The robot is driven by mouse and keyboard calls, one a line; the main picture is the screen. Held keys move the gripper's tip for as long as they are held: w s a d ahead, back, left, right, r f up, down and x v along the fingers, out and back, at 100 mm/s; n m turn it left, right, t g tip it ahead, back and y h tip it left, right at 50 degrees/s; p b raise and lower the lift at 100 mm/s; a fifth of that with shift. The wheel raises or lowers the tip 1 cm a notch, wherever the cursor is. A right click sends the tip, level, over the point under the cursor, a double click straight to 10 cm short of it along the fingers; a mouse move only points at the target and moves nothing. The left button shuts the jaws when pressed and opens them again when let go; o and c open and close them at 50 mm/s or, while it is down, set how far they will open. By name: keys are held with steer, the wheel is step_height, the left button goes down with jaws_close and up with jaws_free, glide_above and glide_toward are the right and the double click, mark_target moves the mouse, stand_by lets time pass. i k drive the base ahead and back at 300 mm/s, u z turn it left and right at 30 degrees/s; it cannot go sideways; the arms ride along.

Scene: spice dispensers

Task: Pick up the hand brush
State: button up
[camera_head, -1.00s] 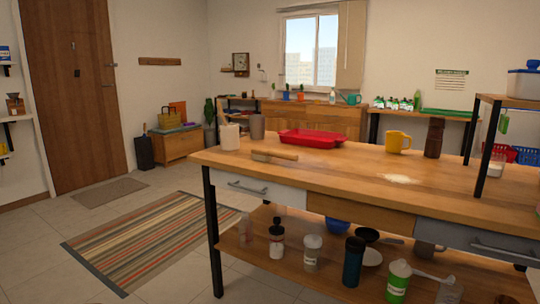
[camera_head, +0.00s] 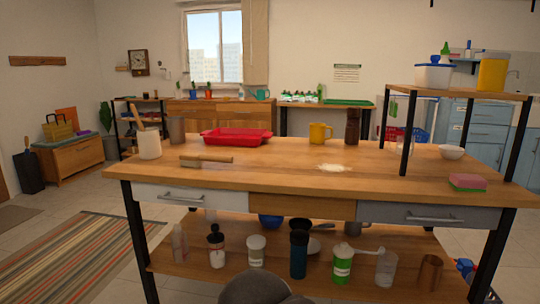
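The hand brush (camera_head: 207,161) lies near the front left of the wooden workbench top (camera_head: 275,187). It has a light wooden handle pointing right and a pale bristle part at its left end. It lies in front of the red tray and to the right of the white crock. A dark grey rounded part of my own body shows at the bottom edge. My gripper's fingers are not in view.
A raised shelf (camera_head: 455,90) stands at right. The bench front around the brush is clear.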

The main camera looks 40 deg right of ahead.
mark_target(187, 159)
steer(key=z, duration=0.85)
steer(key=i, duration=0.35)
